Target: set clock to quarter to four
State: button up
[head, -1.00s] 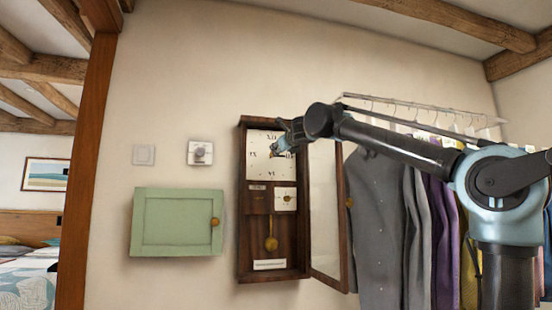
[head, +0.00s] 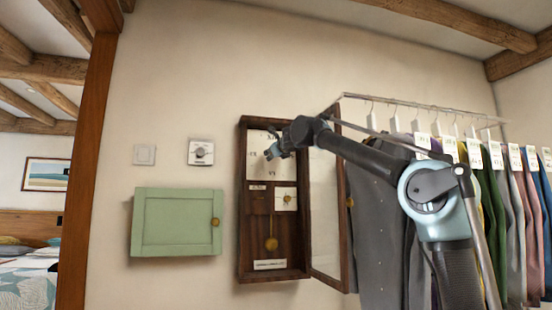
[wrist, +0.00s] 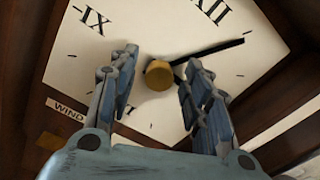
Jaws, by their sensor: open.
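The wall clock (head: 241,215) is a tall dark wood case with its glazed door (head: 326,220) swung open to the right. Its cream face (head: 253,168) is partly hidden by my gripper (head: 271,152) in the head view. In the wrist view the face (wrist: 150,25) appears turned, with IX upper left and XII upper right. A black hand (wrist: 215,52) runs from near the brass centre knob (wrist: 159,75) to a point a little clockwise of XII. No second hand is clear. My gripper (wrist: 161,62) is open, its fingers on either side of the knob.
Below the face are a small dial (head: 286,198) and a brass pendulum (head: 271,243). A green cabinet (head: 176,222), a thermostat-like dial (head: 201,151) and a switch (head: 145,154) are on the wall to the left. Clothes hang on a rail (head: 420,108) to the right.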

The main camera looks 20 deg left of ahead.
jog(key=shift+c, duration=0.3)
grip_shut()
jog(key=shift+m, duration=0.5)
